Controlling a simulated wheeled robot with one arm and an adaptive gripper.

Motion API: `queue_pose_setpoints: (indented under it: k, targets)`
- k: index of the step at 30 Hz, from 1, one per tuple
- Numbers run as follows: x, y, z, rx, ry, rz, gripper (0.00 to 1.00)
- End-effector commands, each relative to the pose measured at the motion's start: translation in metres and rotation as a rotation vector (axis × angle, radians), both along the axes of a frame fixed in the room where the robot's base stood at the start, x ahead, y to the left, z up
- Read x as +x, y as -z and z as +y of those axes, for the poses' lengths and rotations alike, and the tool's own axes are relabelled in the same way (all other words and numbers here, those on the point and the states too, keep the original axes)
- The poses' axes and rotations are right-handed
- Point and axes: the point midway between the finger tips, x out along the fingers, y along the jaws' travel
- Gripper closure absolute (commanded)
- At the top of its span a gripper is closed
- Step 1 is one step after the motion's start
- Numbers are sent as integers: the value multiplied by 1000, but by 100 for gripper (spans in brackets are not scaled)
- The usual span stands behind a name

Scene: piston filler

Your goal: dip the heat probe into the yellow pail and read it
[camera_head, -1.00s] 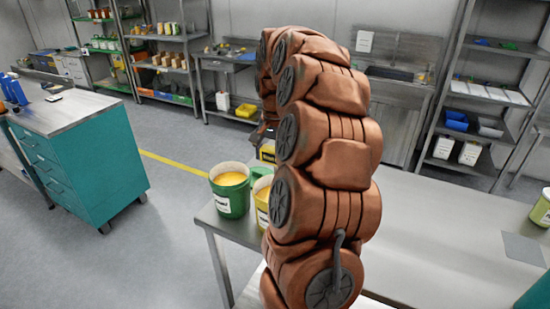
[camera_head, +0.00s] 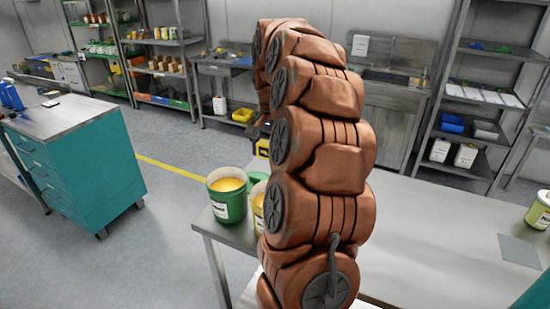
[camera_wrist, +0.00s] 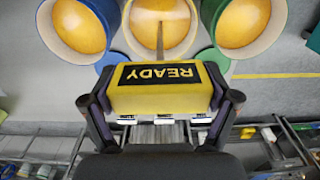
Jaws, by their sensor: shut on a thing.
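My gripper (camera_wrist: 160,100) is shut on the heat probe (camera_wrist: 150,98), a yellow box with a dark display reading READY. Its thin rod points into the middle pail in the wrist view, over orange-yellow contents; I cannot tell whether the tip touches them. That pail (camera_wrist: 127,12) appears to be the yellow pail, which also shows in the head view (camera_head: 257,210), partly behind my arm. In the head view the probe (camera_head: 263,148) shows as a small yellow patch past my arm, and my gripper is mostly hidden.
A green pail (camera_head: 228,205) stands left of the yellow one on the steel table (camera_head: 430,225). Another pail (camera_wrist: 45,25) flanks the middle one in the wrist view. A light-green tub (camera_head: 540,211) stands far right. A teal cabinet (camera_head: 85,180) is at left.

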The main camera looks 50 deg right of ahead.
Motion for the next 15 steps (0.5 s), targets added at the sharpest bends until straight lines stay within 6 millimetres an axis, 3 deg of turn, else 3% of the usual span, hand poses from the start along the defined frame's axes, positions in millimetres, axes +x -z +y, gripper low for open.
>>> queue_pose_setpoints:
  k: [15]
  targets:
    - [1, -43, 0, -2, -1, -2, 61]
